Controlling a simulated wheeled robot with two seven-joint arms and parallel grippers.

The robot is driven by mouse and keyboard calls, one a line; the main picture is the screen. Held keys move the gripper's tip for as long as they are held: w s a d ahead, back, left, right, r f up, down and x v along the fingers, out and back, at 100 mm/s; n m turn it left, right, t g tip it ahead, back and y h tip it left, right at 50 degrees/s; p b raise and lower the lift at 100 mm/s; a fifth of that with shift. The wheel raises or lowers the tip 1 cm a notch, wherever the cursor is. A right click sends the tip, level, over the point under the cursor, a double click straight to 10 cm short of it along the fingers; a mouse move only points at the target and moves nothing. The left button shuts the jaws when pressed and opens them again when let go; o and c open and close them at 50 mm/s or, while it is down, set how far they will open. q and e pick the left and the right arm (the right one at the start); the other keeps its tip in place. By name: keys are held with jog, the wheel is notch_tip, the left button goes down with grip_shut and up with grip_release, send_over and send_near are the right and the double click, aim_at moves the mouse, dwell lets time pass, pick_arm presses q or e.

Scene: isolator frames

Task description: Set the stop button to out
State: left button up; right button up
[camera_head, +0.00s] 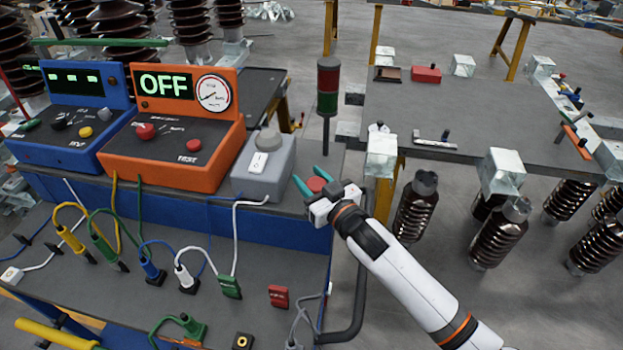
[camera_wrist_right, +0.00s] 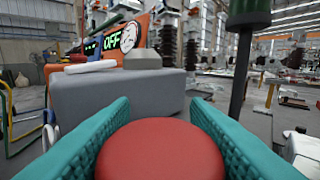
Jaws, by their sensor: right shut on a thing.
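The red stop button (camera_head: 317,185) stands on the bench's right end, beside the grey switch box. In the right wrist view its round red cap (camera_wrist_right: 160,152) fills the lower middle, between my green fingers. My right gripper (camera_head: 314,186) is shut on the cap from its sides. The button's base is hidden by the gripper and the cap, so I cannot tell how far out the cap is. My left gripper is in neither view.
The grey box (camera_head: 262,170) with a white switch stands close left of the button. An orange test unit (camera_head: 172,165) showing OFF and a blue unit (camera_head: 65,150) stand further left. A red-green signal post (camera_head: 327,90) rises behind. Cables and plugs crowd the lower panel.

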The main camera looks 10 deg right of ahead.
jog(key=shift+r, duration=0.25)
jog(key=o, duration=1)
jog(key=shift+r, duration=0.1)
jog(key=o, duration=0.4)
jog(key=shift+s, duration=0.1)
jog(key=shift+s+d+f, duration=0.15)
jog(key=shift+s+f, duration=0.1)
jog(key=b+v, duration=0.2)
jog(key=v, duration=0.9)
jog(key=shift+s+r, duration=0.1)
